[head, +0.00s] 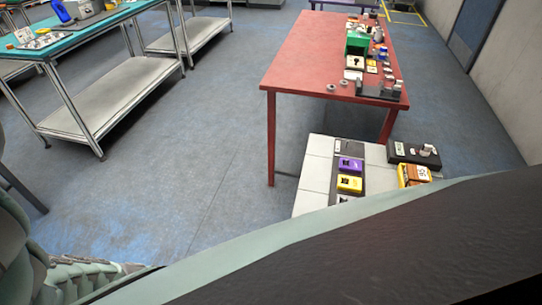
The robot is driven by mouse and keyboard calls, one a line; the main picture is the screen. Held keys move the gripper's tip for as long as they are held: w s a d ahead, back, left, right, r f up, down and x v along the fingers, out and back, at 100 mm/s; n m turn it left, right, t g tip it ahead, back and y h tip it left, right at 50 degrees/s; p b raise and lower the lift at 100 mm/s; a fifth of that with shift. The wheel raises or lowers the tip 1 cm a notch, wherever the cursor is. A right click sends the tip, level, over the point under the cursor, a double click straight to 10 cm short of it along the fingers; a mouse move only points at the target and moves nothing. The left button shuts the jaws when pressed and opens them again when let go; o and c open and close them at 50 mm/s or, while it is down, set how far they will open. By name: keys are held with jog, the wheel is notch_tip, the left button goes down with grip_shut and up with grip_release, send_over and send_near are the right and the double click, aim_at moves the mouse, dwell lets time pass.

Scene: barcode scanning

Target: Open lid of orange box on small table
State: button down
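A small orange box (414,174) with a pale label sits at the right of the low white table (317,168). Its lower edge is partly hidden behind the large arm link across the foreground. Its lid is too small to judge as open or shut. My gripper cannot be made out in the head view, so its place relative to the box does not show.
Left of the orange box are a purple box (350,165) and a yellow box (349,184). A black device (413,153) lies behind it. A red table (309,65) with several items stands beyond. The grey floor (190,165) at the left is clear.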

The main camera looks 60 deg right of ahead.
dwell(0.4)
jog(key=c, duration=0.7)
grip_release()
